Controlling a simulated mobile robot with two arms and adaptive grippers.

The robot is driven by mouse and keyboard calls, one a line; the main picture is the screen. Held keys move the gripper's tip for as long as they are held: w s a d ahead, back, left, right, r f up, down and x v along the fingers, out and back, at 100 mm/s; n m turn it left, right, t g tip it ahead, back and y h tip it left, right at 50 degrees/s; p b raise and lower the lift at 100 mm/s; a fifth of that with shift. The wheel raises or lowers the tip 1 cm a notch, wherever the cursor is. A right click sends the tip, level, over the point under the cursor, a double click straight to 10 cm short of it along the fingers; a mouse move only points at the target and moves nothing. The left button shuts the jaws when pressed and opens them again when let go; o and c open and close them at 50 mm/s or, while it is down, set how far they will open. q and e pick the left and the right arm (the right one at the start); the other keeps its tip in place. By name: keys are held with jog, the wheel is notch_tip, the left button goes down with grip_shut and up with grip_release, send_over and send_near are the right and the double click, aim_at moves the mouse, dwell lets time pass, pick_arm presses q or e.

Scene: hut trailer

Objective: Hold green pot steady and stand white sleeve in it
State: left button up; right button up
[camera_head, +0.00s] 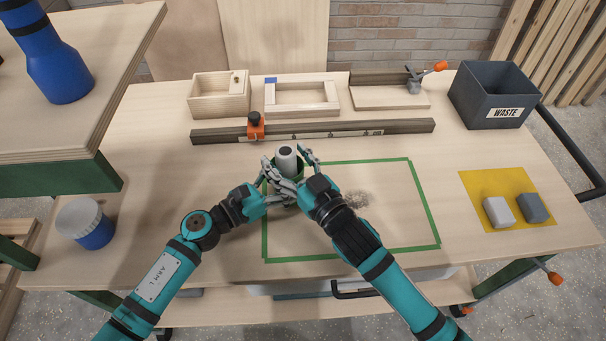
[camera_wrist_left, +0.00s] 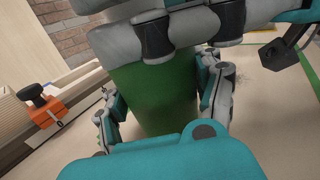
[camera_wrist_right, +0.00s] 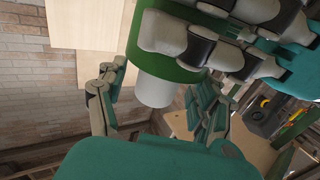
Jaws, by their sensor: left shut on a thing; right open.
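The green pot (camera_head: 298,170) stands on the worktable, mostly hidden by my grippers. It shows clearly in the left wrist view (camera_wrist_left: 152,95). My left gripper (camera_head: 282,186) is shut on the pot, with a finger on either side of it. The white sleeve (camera_head: 287,154) stands in the pot, its upper end above the rim. In the right wrist view, the sleeve (camera_wrist_right: 155,90) sticks out of the pot (camera_wrist_right: 143,50). My right gripper (camera_head: 294,166) is open, its fingers spread on both sides of the sleeve, apart from it.
A green tape rectangle (camera_head: 410,175) marks the tabletop. Behind the pot lies a long rail (camera_head: 350,128) with an orange clamp (camera_head: 255,128). Wooden trays stand farther back. The waste bin (camera_head: 492,95) and a yellow mat (camera_head: 480,190) with two blocks are at right.

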jog(key=v, duration=1.1)
pick_arm(q)
jog(key=o, duration=1.3)
jog(key=shift+a, duration=0.1)
jog(key=v, duration=1.2)
